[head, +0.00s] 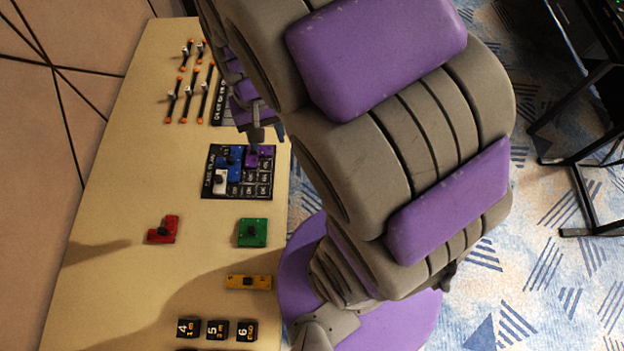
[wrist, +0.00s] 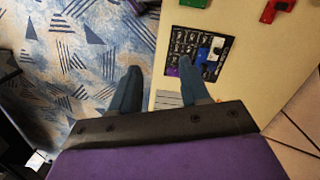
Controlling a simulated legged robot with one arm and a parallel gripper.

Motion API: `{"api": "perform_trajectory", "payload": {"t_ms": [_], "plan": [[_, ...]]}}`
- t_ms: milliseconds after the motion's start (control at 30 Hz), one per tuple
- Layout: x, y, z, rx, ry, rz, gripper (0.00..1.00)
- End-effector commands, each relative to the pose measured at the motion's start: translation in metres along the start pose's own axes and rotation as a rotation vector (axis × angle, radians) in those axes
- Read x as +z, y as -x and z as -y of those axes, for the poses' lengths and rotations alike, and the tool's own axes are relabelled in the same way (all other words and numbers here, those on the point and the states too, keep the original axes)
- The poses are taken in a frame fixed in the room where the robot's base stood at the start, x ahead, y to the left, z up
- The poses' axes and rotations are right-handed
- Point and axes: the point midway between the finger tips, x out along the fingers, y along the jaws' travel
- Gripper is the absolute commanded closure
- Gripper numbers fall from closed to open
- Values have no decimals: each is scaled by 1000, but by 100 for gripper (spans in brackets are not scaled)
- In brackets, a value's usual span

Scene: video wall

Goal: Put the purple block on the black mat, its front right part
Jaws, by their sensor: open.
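The black mat (head: 262,188) lies on the table, with a printed grid. The purple block (head: 265,151) sits on its upper right part in the head view, beside the blue block (head: 234,163). A white block (head: 220,181) lies at the mat's left side. My gripper (head: 267,131) shows just above the purple block in that picture, partly hidden by my arm. The purple block (wrist: 172,72) is at the mat's lower left there, just left of one fingertip and partly hidden.
A red block (head: 162,230), a green block (head: 253,233) and a yellow block (head: 249,282) lie on the table (head: 120,190). Black numbered cubes (head: 217,329) stand at the near end. Orange-tipped rods (head: 188,95) lie at the far end. The table's left side is mostly clear.

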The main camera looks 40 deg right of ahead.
Motion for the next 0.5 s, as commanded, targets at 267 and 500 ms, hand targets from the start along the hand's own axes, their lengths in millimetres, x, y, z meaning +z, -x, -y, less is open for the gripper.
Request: {"api": "perform_trajectory", "payload": {"t_ms": [267, 500], "plan": [[93, 32, -28, 7, 166, 33, 54], [148, 37, -43, 26, 276, 57, 54]]}}
